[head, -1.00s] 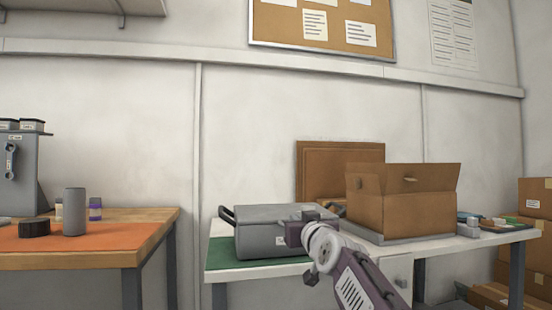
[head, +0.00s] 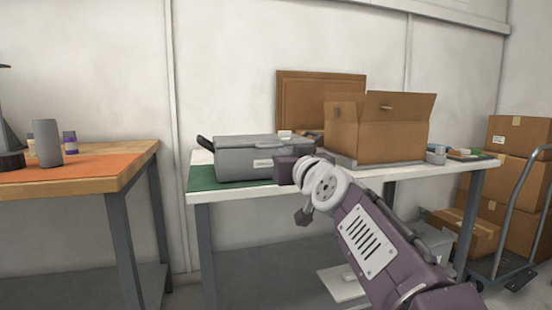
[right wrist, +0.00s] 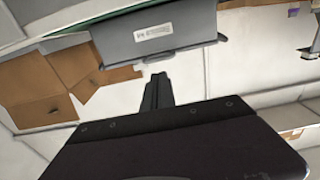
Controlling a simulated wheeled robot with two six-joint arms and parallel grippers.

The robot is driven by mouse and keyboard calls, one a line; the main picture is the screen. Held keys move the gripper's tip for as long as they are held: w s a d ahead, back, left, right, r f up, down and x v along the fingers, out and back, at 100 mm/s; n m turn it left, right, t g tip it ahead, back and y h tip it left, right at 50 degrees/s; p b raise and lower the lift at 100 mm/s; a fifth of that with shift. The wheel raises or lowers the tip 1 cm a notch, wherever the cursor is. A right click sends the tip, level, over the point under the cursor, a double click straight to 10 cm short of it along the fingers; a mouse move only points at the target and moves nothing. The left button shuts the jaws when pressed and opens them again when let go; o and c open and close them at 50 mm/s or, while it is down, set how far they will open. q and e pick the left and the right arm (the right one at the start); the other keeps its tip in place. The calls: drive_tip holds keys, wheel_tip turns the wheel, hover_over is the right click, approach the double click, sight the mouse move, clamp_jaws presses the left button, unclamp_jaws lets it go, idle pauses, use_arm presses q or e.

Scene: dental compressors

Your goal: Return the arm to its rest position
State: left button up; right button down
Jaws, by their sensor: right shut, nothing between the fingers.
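My right arm (head: 365,240) reaches in from the lower right of the head view, in front of the white bench. The right gripper (head: 287,170) is at its far end, overlapping the front of the grey case in the picture. In the right wrist view its dark fingers (right wrist: 158,82) are together with nothing between them. They point towards the labelled grey case (right wrist: 155,35), with a gap visible between. My left gripper is not in view.
The closed grey case (head: 240,158) lies on a green mat (head: 203,180) on the white bench (head: 240,189). An open cardboard box (head: 385,138) stands right of it. An orange-topped table (head: 95,168) is at left. A hand cart (head: 522,215) and stacked boxes (head: 515,180) stand at right.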

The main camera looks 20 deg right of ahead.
drive_tip(key=w+a+f+n+g+y+p, duration=0.1)
drive_tip(key=w+a+f+g+y+p, duration=0.2)
drive_tip(key=p, duration=0.7)
drive_tip(key=s+a+f+n+g+h+p, duration=0.1)
drive_tip(key=s+a+f+g+p, duration=0.15)
drive_tip(key=f, duration=0.45)
drive_tip(key=s+a+f+g+p, duration=0.2)
drive_tip(key=f+g, duration=0.1)
drive_tip(key=f, duration=0.4)
drive_tip(key=s+d+f+m+g+p, duration=0.15)
drive_tip(key=s+f+g, duration=0.75)
drive_tip(key=s+f, duration=1.3)
wheel_tip(320, 180, up, 41)
drive_tip(key=s+p, duration=0.1)
drive_tip(key=p, duration=3.8)
drive_tip(key=shift+a+h, duration=0.2)
drive_tip(key=shift+h, duration=0.2)
